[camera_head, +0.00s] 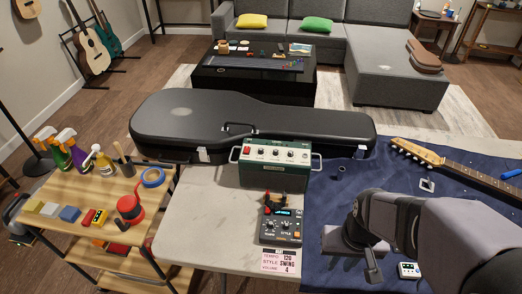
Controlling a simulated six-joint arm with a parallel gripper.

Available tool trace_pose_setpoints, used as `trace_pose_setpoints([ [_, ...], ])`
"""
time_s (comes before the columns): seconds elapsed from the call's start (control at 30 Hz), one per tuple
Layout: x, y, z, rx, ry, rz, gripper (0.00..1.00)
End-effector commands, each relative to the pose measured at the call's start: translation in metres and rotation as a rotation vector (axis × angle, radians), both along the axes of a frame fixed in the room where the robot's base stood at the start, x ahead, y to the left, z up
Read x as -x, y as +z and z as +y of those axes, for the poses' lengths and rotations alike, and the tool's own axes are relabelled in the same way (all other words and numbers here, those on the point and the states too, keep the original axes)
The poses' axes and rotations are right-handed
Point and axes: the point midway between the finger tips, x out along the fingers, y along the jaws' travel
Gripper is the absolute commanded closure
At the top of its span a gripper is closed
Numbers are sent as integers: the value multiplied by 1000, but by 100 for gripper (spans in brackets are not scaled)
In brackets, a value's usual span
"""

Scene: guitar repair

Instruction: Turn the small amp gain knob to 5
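The small amp (272,176) is a green box with a pale front panel and side handles. It stands upright on the light table, in front of the black guitar case. My arm comes in from the lower right. My gripper (364,252) is low over the blue mat, to the right of and nearer than the amp, clear of it. I cannot make out its finger gap. I see nothing held.
A dark drum machine (281,224) stands in front of the amp, with a black and red item at its back edge. A pink-edged card (281,261) lies before it. The guitar case (250,125) is behind. A guitar neck (450,165) lies right, on the blue mat (320,195).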

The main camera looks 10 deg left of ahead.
Motion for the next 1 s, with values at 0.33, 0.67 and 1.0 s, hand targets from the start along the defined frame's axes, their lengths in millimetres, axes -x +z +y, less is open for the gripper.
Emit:
trace_pose_setpoints([
  [0.33,-127,-55,61,-61,101,-436,78],
  [0.67,-233,-58,143,-139,171,-971,78],
  [1.0,-262,-31,199,-196,191,-1397,78],
])
